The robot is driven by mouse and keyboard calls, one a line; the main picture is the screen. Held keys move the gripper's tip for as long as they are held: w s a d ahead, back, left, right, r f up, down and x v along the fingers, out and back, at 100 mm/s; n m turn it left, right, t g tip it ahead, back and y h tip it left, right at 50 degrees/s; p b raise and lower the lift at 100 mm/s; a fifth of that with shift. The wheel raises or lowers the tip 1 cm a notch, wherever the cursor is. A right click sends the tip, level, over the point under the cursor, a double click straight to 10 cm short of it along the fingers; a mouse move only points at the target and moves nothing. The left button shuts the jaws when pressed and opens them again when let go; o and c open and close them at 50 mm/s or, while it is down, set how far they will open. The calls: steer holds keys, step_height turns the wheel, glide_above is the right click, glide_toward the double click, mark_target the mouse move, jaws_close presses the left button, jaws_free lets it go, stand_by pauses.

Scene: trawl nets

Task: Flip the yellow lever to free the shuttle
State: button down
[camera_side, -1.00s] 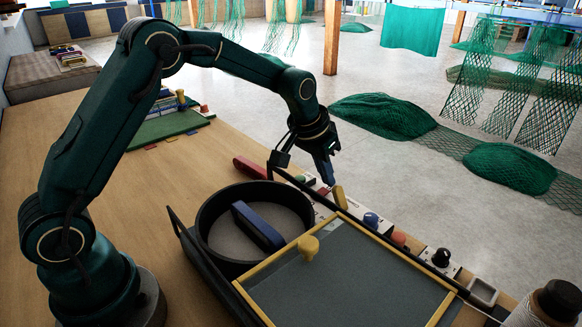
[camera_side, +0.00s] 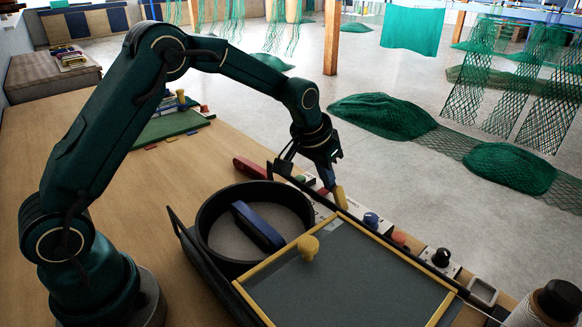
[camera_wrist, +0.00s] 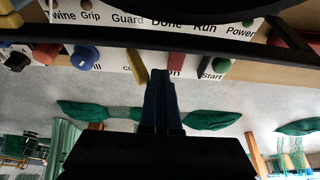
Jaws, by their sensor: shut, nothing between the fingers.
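The yellow lever (camera_side: 340,197) stands on the white labelled control strip behind the yellow-framed tray. In the wrist view the lever (camera_wrist: 136,67) is a short tilted bar just left of my fingertips. My gripper (camera_side: 328,184) is shut and empty, pointing down at the strip close beside the lever. In the wrist view its dark blue fingers (camera_wrist: 162,80) lie together; I cannot tell whether they touch the lever. A long blue piece (camera_side: 257,226), possibly the shuttle, lies in the round black bowl (camera_side: 203,232).
A grey panel with a yellow frame (camera_side: 395,254) and yellow knob (camera_side: 309,247) lies in front of the strip. A blue knob (camera_side: 371,220) and a black knob (camera_side: 441,257) stand along it. A thin black rail runs close to the fingers. A red piece (camera_side: 250,167) lies left of my gripper.

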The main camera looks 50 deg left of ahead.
steer(key=shift+d, duration=1.25)
steer(key=shift+a+r, duration=0.2)
steer(key=shift+r, duration=0.95)
steer(key=shift+a+r, duration=0.2)
steer(key=shift+r, duration=1)
steer(key=shift+a+r, duration=0.2)
steer(key=shift+r, duration=0.95)
